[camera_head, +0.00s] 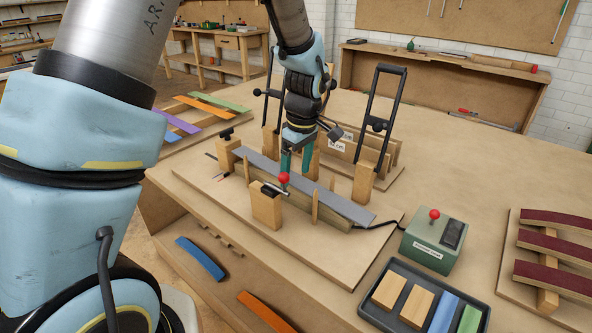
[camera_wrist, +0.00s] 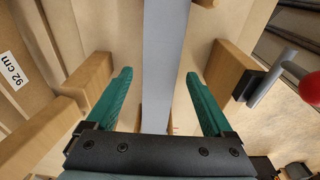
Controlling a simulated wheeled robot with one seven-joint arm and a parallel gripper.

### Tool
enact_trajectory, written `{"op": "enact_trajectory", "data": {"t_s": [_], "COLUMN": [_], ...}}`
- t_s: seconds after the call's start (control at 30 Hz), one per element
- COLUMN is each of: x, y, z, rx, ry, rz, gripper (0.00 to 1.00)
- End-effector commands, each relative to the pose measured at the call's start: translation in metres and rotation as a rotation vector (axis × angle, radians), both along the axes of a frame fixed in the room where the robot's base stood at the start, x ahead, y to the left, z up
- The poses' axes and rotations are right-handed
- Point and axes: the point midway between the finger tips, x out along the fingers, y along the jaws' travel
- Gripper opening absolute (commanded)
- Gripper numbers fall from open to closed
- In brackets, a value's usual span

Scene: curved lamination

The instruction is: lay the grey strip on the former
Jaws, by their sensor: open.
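The grey strip (camera_head: 345,207) lies lengthwise along the top of the wooden former (camera_head: 333,214), between upright wooden posts. It looks nearly straight; I cannot tell whether it touches the former all along. My gripper (camera_head: 295,161) points down over the strip's middle part, with its teal fingers apart. In the wrist view the strip (camera_wrist: 166,55) runs between the open fingers of my gripper (camera_wrist: 159,75), with a gap on each side. Part of the strip is hidden behind a finger in the head view.
Wooden blocks (camera_head: 266,207) and a red-knobbed clamp (camera_head: 283,179) stand close beside the former. Black-handled frames (camera_head: 383,120) rise behind it. A green control box (camera_head: 432,243) and a tray of samples (camera_head: 372,312) sit at the right front. Coloured strips (camera_head: 212,106) lie at the left back.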

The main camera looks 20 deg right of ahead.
Motion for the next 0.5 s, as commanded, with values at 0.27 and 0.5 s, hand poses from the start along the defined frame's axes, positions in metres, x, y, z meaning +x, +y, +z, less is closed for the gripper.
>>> {"op": "enact_trajectory", "data": {"t_s": [0.27,0.5], "x": [-0.002,-0.007], "y": [-0.002,-0.006], "z": [0.029,0.081], "rx": [-0.004,-0.004], "ry": [-0.003,-0.005], "rz": [-0.001,-0.001], "gripper": [0.86,0.86]}}
